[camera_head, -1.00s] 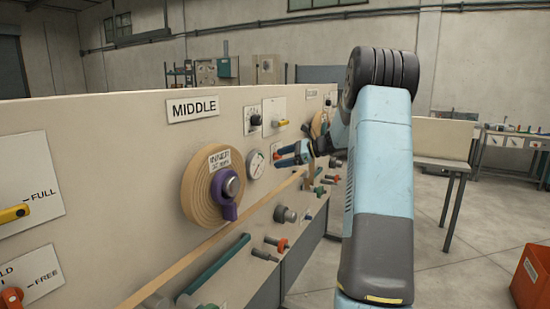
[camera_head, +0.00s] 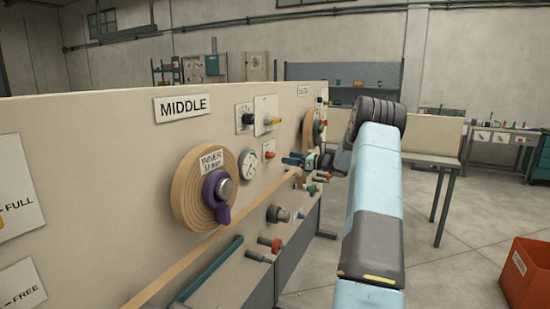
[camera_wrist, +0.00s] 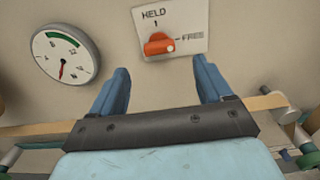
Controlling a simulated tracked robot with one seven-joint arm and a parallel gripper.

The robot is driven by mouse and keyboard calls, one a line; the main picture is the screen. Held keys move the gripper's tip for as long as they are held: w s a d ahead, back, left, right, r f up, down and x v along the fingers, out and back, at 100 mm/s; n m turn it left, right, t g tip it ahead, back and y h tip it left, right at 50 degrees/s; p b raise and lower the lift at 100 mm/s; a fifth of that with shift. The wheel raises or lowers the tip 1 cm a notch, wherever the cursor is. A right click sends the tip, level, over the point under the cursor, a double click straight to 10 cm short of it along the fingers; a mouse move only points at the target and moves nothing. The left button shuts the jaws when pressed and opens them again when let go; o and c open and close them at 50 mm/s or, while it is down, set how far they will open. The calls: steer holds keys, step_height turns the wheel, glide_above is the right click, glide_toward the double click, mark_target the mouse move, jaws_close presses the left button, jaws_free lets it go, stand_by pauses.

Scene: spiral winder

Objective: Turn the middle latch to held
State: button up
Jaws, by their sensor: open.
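The middle latch is an orange-red knob (camera_wrist: 157,44) on a white plate (camera_wrist: 191,14) marked HELD at the top and FREE at the right. Its white-dotted end points right, toward FREE. In the head view the latch (camera_head: 270,156) sits right of the round gauge, on the panel with the MIDDLE sign (camera_head: 181,106). My gripper (camera_wrist: 160,82) is open and empty, its two blue fingers spread below and to either side of the latch, apart from it. In the head view my gripper (camera_head: 291,160) shows just right of the latch, partly hidden by its own wrist.
A round gauge (camera_wrist: 66,57) is left of the latch. A tan strip (camera_head: 212,239) runs along the panel below it. A wound roll with a purple knob (camera_head: 217,193) and several pegs (camera_head: 279,214) stick out nearby.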

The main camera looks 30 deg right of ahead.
mark_target(274, 156)
steer(key=x, duration=0.8)
steer(key=shift+w+a, duration=0.1)
steer(key=shift+a, duration=0.05)
steer(key=c, duration=1)
